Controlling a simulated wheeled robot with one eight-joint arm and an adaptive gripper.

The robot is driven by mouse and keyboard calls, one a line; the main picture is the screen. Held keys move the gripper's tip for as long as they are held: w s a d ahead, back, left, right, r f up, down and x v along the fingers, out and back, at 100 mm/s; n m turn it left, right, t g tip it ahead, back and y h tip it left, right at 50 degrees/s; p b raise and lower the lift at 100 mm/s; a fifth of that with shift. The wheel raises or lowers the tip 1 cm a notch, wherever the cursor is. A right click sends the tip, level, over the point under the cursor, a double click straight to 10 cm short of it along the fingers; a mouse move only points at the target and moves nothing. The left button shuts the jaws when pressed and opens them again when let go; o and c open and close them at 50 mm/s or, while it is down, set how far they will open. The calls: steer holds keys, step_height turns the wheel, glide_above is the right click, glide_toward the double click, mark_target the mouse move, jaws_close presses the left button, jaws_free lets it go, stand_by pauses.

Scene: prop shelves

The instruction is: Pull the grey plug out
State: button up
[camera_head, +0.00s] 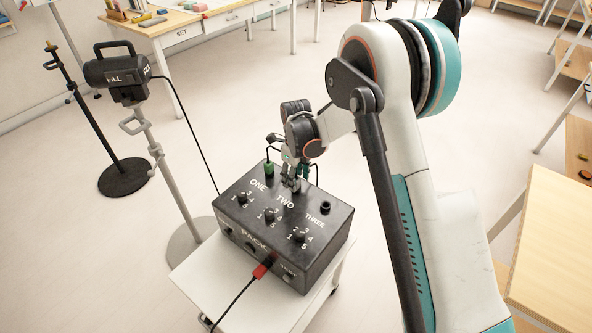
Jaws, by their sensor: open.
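A black power pack box (235,207) has sockets marked ONE, TWO and THREE on its top. My gripper (292,183) points down at the box top, just behind the word TWO. Its jaws are open around or right beside the spot of socket TWO. The gripper covers that spot, so I cannot make out the grey plug or tell whether a finger touches it. A green plug (269,169) stands upright in socket ONE, left of my gripper. Socket THREE (325,207) looks empty.
The box stands on a white cart (205,280). A red plug (262,270) with a black cable sits in its front face. A lamp (116,73) on a stand is at left, its cable hanging toward the box. A wooden table (555,245) is at right.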

steer(key=shift+f, duration=0.6)
jaws_close()
steer(key=shift+r, duration=0.6)
stand_by(1.3)
steer(key=shift+r, duration=0.45)
stand_by(0.3)
steer(key=shift+r+p, duration=0.65)
steer(key=shift+r, duration=0.6)
